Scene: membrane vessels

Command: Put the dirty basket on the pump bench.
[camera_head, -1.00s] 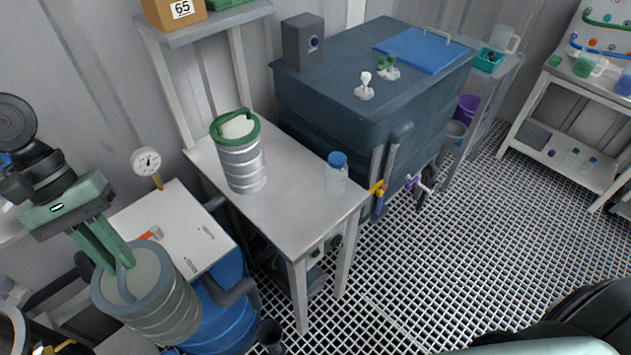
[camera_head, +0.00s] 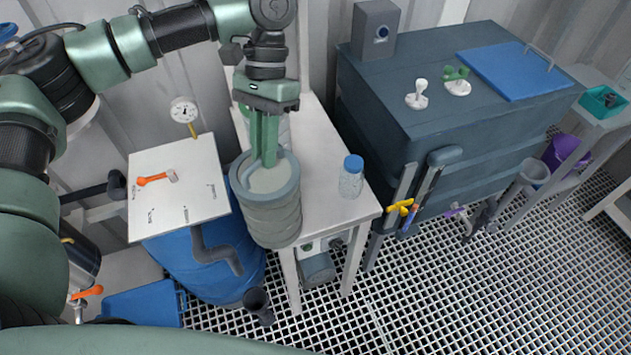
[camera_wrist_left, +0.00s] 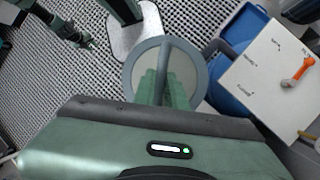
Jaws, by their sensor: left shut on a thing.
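The dirty basket is a grey cylinder (camera_head: 272,218) with a dull grey rim and a pale inside. It hangs upright from my left gripper (camera_head: 267,160), which is shut on its handle. It also shows below the fingers in the left wrist view (camera_wrist_left: 185,65). What seems to be my right arm's end (camera_wrist_left: 85,42) is small at the upper left of the wrist view.
A blue-capped bottle (camera_head: 351,177) stands on the bench's right part. The green-rimmed basket (camera_head: 285,130) behind my gripper is mostly hidden. A white panel (camera_head: 165,205) with an orange-handled tool lies to the left, over a blue barrel (camera_head: 200,270). A dark tank (camera_head: 440,110) stands right.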

